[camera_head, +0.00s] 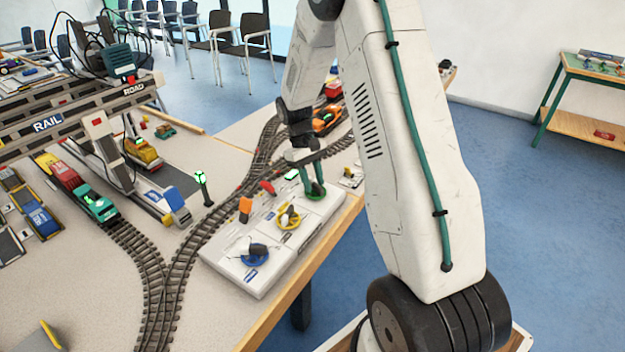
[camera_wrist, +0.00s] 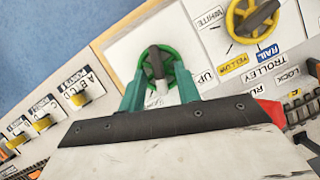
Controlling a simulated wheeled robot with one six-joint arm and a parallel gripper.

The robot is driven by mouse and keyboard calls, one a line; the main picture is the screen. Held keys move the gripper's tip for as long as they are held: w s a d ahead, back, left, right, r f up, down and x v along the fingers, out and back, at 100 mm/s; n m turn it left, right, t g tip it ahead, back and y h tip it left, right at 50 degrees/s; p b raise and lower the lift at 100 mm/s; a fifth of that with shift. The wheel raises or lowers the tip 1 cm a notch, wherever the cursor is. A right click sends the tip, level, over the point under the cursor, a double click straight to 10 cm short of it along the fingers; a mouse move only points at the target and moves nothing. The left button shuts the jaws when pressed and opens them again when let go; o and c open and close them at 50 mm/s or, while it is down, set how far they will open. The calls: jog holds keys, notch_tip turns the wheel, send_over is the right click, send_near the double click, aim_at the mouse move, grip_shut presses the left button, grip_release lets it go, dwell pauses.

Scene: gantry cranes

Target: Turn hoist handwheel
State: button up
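A green handwheel (camera_wrist: 158,62) with a dark handle across it sits on a white panel (camera_wrist: 120,45); "UP" is printed beside it, but no hoist label is readable. The same green wheel (camera_head: 317,193) is at the far end of the white control box (camera_head: 240,287) in the head view. My gripper (camera_wrist: 160,78) has its two green fingers apart, one at each side of the wheel's near part. In the head view my gripper (camera_head: 312,182) points down at this wheel. I cannot tell whether the fingers touch the rim.
A yellow handwheel (camera_wrist: 252,18) stands beside the green one, near TROLLEY lettering. A blue handwheel (camera_head: 255,255) is at the box's near end. Tracks (camera_head: 185,260) run left of the box, with the gantry crane (camera_head: 75,115) beyond. The table edge (camera_head: 310,275) is close on the right.

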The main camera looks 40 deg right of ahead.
jog(key=v, duration=0.7)
jog(key=shift+r, duration=0.3)
jog(key=shift+w, duration=0.15)
dwell(0.4)
